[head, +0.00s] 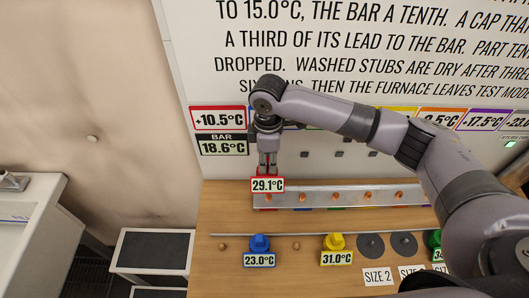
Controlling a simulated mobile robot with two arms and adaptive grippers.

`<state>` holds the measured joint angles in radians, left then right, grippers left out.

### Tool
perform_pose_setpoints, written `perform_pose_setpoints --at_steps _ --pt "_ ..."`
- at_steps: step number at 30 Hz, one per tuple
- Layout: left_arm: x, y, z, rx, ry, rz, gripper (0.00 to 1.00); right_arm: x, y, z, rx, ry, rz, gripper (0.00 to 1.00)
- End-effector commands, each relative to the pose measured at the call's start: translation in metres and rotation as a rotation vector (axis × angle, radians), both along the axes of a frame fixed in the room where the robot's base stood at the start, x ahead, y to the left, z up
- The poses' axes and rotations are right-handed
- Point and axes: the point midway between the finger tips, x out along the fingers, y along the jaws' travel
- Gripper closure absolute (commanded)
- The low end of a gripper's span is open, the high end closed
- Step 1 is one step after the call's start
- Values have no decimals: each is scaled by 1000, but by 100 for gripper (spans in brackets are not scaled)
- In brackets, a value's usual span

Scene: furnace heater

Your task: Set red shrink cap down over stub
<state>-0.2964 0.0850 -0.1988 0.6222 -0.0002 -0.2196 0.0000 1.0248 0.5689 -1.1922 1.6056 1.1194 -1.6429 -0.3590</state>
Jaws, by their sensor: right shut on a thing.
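My right gripper (267,163) points straight down at the left end of the grey metal bar (330,187). It is shut on the red shrink cap (262,172), of which only a little shows between the fingers and its 29.1°C tag (267,185). The tag hides the cap's lower part and whatever is beneath it, so I cannot tell whether the cap touches a stub. Several copper stubs (333,197) stand along the bar to the right. My left gripper is not in view.
A blue cap (259,243) tagged 23.0°C and a yellow cap (334,241) tagged 31.0°C stand on the wooden bench (222,215). A green cap (434,238) is partly hidden at right. Dark discs (370,246) lie nearby. A sign wall rises behind.

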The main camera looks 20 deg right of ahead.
Motion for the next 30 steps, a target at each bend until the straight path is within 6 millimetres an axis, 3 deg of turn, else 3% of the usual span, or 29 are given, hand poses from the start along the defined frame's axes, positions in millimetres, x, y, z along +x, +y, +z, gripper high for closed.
perform_pose_setpoints --at_steps 11,16,18,30 --pt "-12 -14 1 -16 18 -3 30 0 0 0 0 0 0 100" --pt "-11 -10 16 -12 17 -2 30 0 0 5 0 0 -1 100" --pt "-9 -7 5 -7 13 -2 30 -1 0 -13 1 2 -1 100" --pt "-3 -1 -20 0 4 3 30 -1 -1 -78 1 2 -1 100"
